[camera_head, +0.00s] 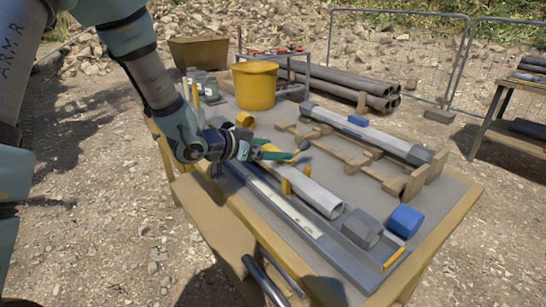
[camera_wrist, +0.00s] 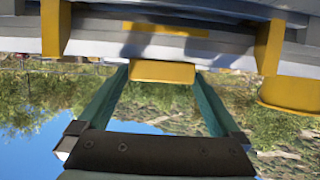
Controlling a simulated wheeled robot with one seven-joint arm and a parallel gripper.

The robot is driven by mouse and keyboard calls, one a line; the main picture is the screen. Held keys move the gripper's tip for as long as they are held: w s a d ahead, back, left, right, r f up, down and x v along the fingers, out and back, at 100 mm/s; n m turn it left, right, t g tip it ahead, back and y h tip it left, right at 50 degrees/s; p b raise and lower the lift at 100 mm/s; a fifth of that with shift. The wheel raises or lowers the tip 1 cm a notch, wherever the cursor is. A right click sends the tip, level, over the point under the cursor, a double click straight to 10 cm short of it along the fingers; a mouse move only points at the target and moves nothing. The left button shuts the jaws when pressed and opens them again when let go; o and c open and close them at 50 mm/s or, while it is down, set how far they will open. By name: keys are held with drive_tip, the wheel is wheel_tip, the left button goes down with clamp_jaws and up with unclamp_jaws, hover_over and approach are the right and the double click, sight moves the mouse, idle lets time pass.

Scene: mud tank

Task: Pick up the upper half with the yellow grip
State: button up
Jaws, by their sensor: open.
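The upper half (camera_head: 318,194) is a long pale grey half-tube lying lengthwise along the near side of the table, with yellow pieces around it. Its yellow grip (camera_wrist: 162,71) shows as a block in the wrist view, against the grey body (camera_wrist: 120,45). My gripper (camera_head: 293,152) is over the middle of the half in the head view, its arm hiding part of it. In the wrist view my gripper (camera_wrist: 160,72) is open, its two teal fingers on either side of the yellow grip. I cannot tell whether they touch it.
Another long grey tube piece with a blue grip (camera_head: 358,120) rests on wooden cradles (camera_head: 345,152) to the right. A yellow bucket (camera_head: 255,86) stands behind. Dark pipes (camera_head: 345,88) are stacked beyond.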

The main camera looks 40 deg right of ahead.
sight(277, 149)
drive_tip(key=shift+p+x, duration=0.4)
drive_tip(key=shift+x, duration=1.45)
drive_tip(key=shift+f, duration=0.1)
clamp_jaws()
